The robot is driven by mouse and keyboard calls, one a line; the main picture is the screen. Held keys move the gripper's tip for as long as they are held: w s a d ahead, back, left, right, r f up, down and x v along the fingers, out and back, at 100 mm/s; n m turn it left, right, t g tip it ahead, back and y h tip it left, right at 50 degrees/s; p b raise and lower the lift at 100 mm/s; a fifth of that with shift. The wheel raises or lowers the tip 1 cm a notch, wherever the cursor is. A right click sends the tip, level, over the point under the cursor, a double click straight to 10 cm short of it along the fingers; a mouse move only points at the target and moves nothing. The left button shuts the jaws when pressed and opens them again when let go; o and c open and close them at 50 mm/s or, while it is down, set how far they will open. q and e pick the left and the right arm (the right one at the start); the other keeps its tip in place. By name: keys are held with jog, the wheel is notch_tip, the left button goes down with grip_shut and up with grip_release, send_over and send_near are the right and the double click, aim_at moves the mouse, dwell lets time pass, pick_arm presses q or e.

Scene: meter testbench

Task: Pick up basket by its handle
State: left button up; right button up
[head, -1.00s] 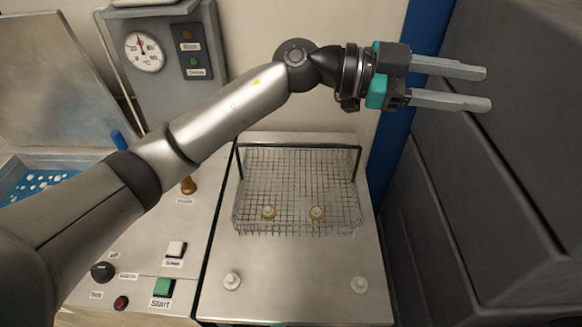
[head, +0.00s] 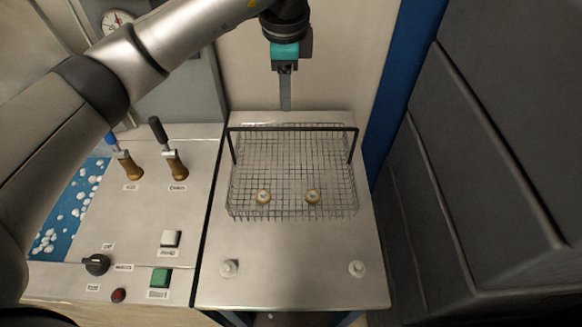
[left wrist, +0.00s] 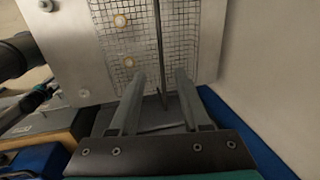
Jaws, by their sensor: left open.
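The wire basket (head: 293,190) stands on the metal bench top, with two small brass-rimmed round parts in it. Its dark handle (head: 292,129) is raised and spans the basket from side to side. My left gripper (head: 285,106) points down behind and above the handle in the head view, fingers seen edge-on. In the left wrist view the open, empty fingers (left wrist: 160,80) point toward the basket (left wrist: 205,50), and the handle (left wrist: 159,45) runs as a dark bar between their tips, not gripped. My right gripper is not in view.
At left is a control panel with a green button (head: 160,277) and two levers (head: 171,155). A blue post (head: 392,100) and dark cabinets close off the right.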

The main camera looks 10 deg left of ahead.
aim_at(287, 128)
pick_arm(q)
jog(key=w+f, duration=0.1)
jog(key=f, duration=0.7)
jog(key=w+f+p, duration=0.1)
jog(key=f, duration=0.4)
jog(key=shift+w+a, duration=0.2)
jog(key=shift+w, duration=0.1)
jog(key=shift+r, duration=0.1)
grip_shut()
jog(key=shift+w+r, duration=0.1)
dwell(0.6)
